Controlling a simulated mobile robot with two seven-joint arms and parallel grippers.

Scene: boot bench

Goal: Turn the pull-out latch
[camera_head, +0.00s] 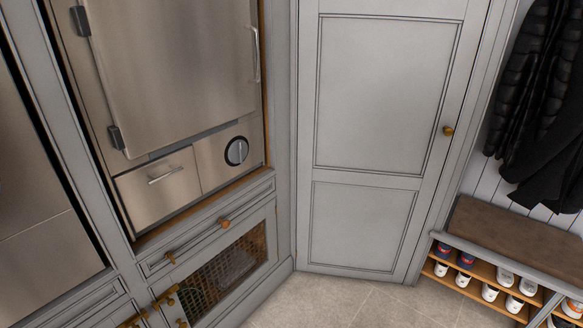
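No part is plainly marked as the pull-out latch, and I cannot tell which fitting it is. Small brass fittings (165,299) show on the grey cabinet fronts at the bottom left, partly cut off by the frame edge. Neither of my grippers is in view.
A closed grey panelled door (385,95) with a brass knob (448,131) stands in the middle. At right are dark coats (540,90) over a boot bench (515,237) with several shoes. A mesh-fronted cabinet (225,270) is below the steel appliance. The tiled floor (340,303) is clear.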

